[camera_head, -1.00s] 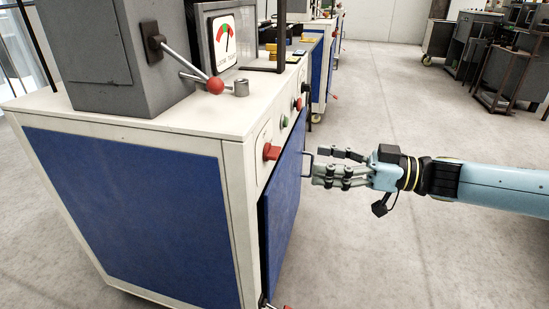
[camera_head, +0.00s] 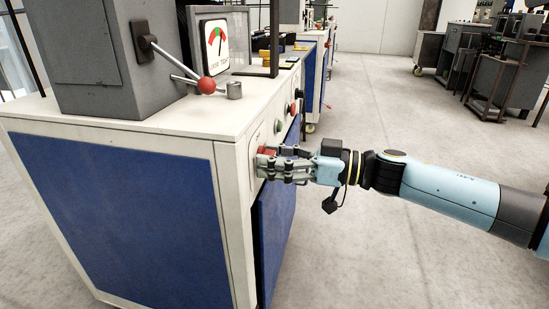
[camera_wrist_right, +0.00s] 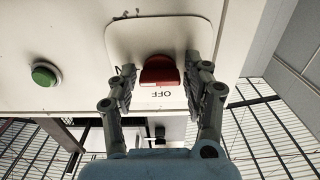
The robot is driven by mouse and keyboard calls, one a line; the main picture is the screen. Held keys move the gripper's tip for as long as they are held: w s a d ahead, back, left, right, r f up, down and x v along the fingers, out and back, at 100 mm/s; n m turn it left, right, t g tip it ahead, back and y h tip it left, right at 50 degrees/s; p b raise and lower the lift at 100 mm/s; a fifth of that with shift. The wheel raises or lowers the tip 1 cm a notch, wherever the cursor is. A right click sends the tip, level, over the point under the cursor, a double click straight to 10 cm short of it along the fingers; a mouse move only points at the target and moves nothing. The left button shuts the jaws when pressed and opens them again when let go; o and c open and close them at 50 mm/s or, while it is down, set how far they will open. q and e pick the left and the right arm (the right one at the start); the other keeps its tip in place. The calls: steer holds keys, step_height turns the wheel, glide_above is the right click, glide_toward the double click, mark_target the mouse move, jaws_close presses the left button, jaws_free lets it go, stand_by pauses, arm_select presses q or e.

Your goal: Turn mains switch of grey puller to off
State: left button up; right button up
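The grey puller's cabinet (camera_head: 120,205) stands at the left in the head view, with a white top and blue side panel. Its red mains switch (camera_wrist_right: 160,70) sits on a white plate in the right wrist view, with "OFF" lettered beside it. The switch also shows in the head view (camera_head: 266,153), partly hidden by my right gripper (camera_head: 268,166). In the wrist view the right gripper (camera_wrist_right: 160,82) is open, with one finger on each side of the switch. I cannot tell whether the fingers touch it. My left gripper is not in view.
A green button (camera_wrist_right: 45,74) is on the same panel, left of the switch in the wrist view. A red-knobbed lever (camera_head: 206,85) and a gauge (camera_head: 217,47) are on top. Open floor (camera_head: 370,120) lies to the right; more machines stand behind.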

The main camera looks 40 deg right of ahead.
steer(key=c, duration=0.8)
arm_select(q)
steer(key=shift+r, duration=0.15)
arm_select(e)
steer(key=shift+n, duration=0.4)
arm_select(q)
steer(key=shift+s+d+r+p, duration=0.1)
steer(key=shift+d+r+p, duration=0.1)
steer(key=shift+p, duration=0.3)
arm_select(e)
steer(key=n, duration=1.7)
steer(key=shift+d, duration=0.1)
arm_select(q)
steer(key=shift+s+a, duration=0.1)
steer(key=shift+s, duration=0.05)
arm_select(e)
steer(key=shift+n, duration=0.3)
